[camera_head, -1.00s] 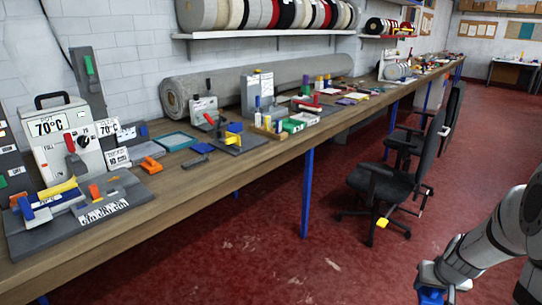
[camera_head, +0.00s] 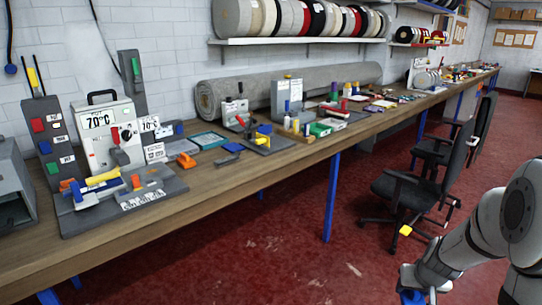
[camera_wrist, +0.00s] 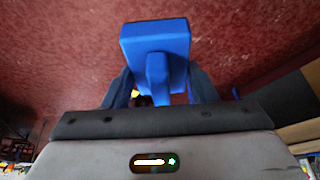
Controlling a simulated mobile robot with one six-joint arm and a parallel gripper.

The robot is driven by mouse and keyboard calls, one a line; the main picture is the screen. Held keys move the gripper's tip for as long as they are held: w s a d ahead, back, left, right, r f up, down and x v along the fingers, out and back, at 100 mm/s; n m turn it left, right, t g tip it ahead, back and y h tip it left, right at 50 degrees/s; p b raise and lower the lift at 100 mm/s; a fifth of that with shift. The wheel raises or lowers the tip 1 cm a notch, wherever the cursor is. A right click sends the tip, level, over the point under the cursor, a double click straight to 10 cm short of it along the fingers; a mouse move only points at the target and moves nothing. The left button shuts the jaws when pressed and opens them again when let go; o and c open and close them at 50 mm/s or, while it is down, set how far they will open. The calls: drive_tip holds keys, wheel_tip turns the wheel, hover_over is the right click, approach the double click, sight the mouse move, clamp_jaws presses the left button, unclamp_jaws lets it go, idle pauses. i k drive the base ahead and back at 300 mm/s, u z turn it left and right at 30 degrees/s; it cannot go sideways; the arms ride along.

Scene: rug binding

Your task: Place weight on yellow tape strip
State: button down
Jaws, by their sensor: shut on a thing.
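My gripper (camera_head: 418,284) is at the lower right of the head view, over the floor and away from the bench. In the wrist view my gripper (camera_wrist: 158,98) is shut on a blue block with a narrower grip part, which looks like the weight (camera_wrist: 155,38). A little of the weight (camera_head: 411,297) shows at the bottom edge of the head view. A yellow strip (camera_head: 103,179), likely the tape strip, is on the grey board (camera_head: 150,190) at the bench's left end, beside a blue part. I cannot tell how flat the strip lies.
The long wooden bench (camera_head: 207,192) carries a teal tray (camera_head: 209,140), an orange tool (camera_head: 186,160) and a 70°C box (camera_head: 100,135). Black chairs (camera_head: 410,190) stand at its right side. The red floor (camera_head: 255,265) in front of the bench is clear.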

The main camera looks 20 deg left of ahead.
sight(100, 176)
drive_tip(key=z, duration=0.65)
drive_tip(key=i, duration=0.1)
drive_tip(key=u, duration=2.65)
drive_tip(key=i, duration=0.95)
drive_tip(key=z, duration=0.15)
drive_tip(key=k, duration=0.9)
drive_tip(key=u, duration=0.1)
drive_tip(key=i, duration=0.45)
drive_tip(key=u, duration=0.05)
